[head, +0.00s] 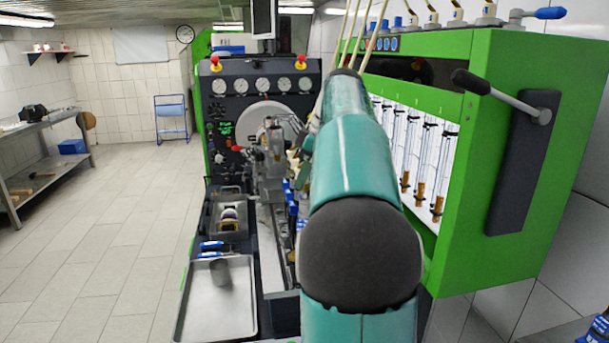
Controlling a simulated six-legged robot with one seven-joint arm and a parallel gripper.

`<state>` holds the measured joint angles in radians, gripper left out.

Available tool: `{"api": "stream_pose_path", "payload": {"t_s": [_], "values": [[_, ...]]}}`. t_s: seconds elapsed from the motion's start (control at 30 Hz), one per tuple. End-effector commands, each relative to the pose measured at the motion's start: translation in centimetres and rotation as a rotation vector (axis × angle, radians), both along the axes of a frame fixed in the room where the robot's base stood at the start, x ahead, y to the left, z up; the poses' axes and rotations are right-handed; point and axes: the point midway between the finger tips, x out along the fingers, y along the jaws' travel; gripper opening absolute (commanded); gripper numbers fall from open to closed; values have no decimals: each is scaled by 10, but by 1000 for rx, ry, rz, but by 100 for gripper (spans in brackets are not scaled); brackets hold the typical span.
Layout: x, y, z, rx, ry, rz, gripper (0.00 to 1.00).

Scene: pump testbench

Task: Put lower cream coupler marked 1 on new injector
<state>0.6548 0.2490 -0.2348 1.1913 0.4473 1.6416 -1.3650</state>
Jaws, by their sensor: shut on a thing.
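Several thin cream hoses (349,30) run down from the top and pass behind my teal arm. Their lower ends are hidden by the arm, so I cannot make out a cream coupler or a mark 1. My gripper is hidden behind my arm. A grey metal assembly (270,155) stands in front of the black gauge panel (262,98), left of my arm. I cannot tell which part of it is the new injector.
A metal tray (215,312) with a grey cup (220,271) lies at the lower left. A green cabinet (520,120) with glass tubes stands close on the right. A workbench (45,160) stands far left. The tiled floor between is clear.

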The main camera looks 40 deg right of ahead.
Motion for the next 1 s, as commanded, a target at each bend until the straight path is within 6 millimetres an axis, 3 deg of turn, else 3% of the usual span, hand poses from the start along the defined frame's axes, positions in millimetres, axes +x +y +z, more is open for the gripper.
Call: {"api": "stream_pose_path", "payload": {"t_s": [1.0], "values": [[0, 0, -9, 4, 3, -1, 0]]}}
